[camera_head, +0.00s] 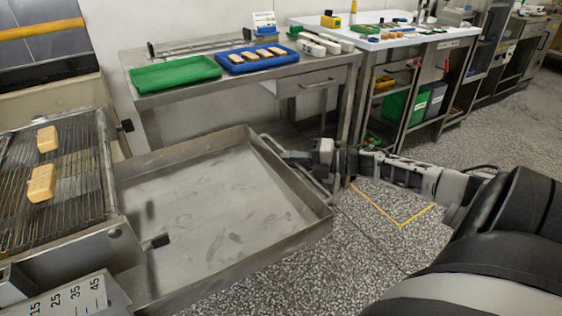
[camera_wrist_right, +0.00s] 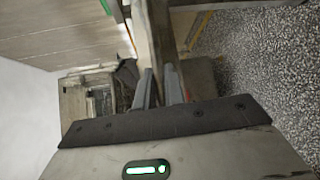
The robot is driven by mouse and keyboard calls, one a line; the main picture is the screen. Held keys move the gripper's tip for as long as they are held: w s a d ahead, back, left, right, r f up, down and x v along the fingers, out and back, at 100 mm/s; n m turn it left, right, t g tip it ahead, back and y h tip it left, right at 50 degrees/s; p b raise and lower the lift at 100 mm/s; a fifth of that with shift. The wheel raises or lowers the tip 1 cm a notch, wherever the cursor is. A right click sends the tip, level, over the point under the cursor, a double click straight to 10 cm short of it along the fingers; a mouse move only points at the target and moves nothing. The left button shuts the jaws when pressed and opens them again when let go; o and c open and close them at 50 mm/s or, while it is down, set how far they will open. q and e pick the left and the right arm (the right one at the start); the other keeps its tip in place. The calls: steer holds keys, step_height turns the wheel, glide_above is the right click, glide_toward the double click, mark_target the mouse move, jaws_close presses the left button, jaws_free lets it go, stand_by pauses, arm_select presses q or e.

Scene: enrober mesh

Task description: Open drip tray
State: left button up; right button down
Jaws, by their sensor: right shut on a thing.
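The drip tray (camera_head: 215,205) is a wide, shallow metal tray pulled out to the right from under the wire mesh belt of the enrober. Its handle (camera_head: 296,166) is a bar along its right end wall. My right gripper (camera_head: 312,158) reaches in from the right and is shut on that handle. In the right wrist view the fingers (camera_wrist_right: 160,88) close around a narrow metal bar, partly hidden by the gripper body. My left gripper is not in view.
The mesh belt (camera_head: 75,160) carries two tan blocks (camera_head: 42,183). Behind the tray stands a metal table (camera_head: 230,82) with a green tray (camera_head: 175,73) and a blue tray (camera_head: 258,58). A second bench (camera_head: 385,38) stands further right. Speckled floor (camera_head: 345,250) is clear right of the drip tray.

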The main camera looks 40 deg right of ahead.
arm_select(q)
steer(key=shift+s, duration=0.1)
arm_select(e)
steer(key=shift+d, duration=0.15)
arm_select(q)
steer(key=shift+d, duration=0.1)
arm_select(e)
steer(key=c, duration=1.5)
jaws_free()
steer(key=shift+s, duration=0.1)
arm_select(q)
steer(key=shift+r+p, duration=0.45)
steer(key=shift+p, duration=1.05)
arm_select(e)
steer(key=v, duration=1.5)
steer(key=shift+s+d, duration=0.25)
steer(key=shift+s, duration=0.1)
